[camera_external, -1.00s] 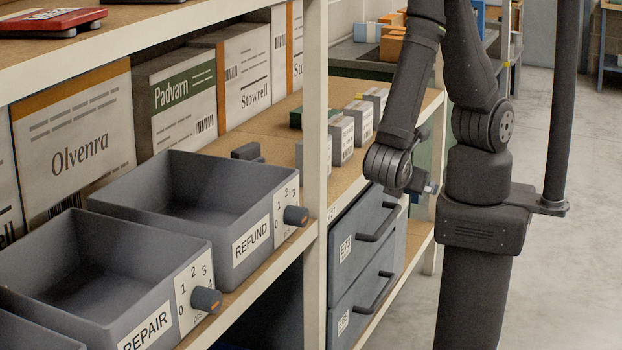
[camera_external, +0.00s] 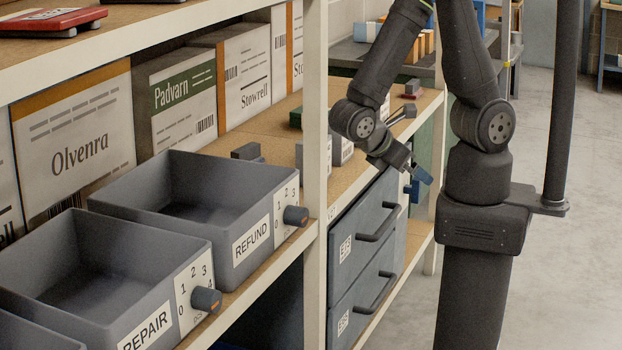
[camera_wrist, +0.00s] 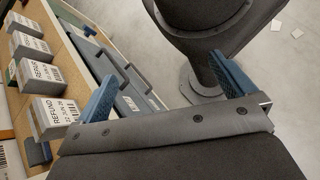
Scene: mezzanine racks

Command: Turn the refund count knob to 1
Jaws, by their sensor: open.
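The refund count knob (camera_external: 295,216) is a dark cylinder with an orange mark on its end. It sticks out of a white dial plate (camera_external: 285,206) at the right of the grey bin labelled REFUND (camera_external: 251,241). The knob's exact setting is too small to read. My gripper (camera_external: 416,181) is in front of the drawer unit, to the right of the knob and well apart from it. In the wrist view my gripper (camera_wrist: 165,92) shows two blue fingers spread wide with nothing between them. The knob is not visible in the wrist view.
A REPAIR bin (camera_external: 145,332) with its own knob (camera_external: 206,300) stands nearer the camera. A white rack post (camera_external: 314,150) stands between the REFUND bin and my arm. Drawers with dark handles (camera_external: 376,226) lie below small labelled boxes (camera_wrist: 51,115).

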